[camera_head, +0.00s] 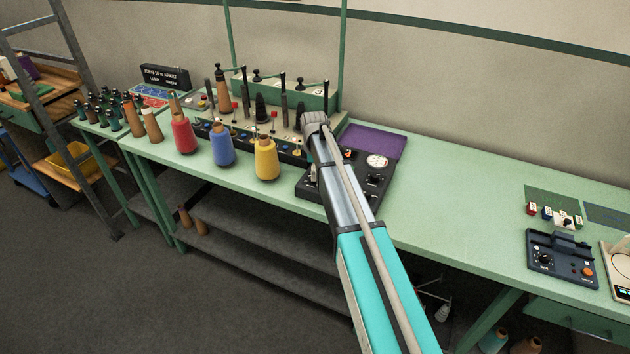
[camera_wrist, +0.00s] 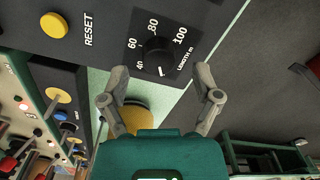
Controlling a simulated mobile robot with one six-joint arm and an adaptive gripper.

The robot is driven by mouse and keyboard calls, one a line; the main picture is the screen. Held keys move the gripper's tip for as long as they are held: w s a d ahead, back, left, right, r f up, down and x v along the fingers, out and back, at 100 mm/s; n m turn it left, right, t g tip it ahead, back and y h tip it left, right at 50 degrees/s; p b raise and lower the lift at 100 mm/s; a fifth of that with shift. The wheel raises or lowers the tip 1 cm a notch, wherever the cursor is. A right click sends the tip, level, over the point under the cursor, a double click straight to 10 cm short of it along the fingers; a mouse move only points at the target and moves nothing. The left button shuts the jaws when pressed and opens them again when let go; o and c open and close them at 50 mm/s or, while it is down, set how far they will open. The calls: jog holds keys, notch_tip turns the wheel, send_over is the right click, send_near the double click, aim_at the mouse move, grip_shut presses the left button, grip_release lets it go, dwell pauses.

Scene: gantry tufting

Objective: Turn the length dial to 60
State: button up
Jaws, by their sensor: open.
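The length dial (camera_wrist: 157,55) is a black round knob on a dark panel, with 40, 60, 80 and 100 printed around it. A small white mark at the knob's lower edge points down in the wrist view, close to the 40 side and away from 60. My gripper (camera_wrist: 160,76) is open and empty, its two grey fingertips spread below and to either side of the knob, apparently not touching it.
A yellow RESET button (camera_wrist: 54,25) is on the same panel. The box has a white gauge (camera_head: 377,161).

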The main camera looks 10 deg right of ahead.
jog(key=shift+f+b, duration=0.75)
jog(key=shift+f, duration=0.25)
jog(key=shift+c, duration=0.2)
jog(key=c, duration=1.1)
jog(key=shift+d, duration=0.1)
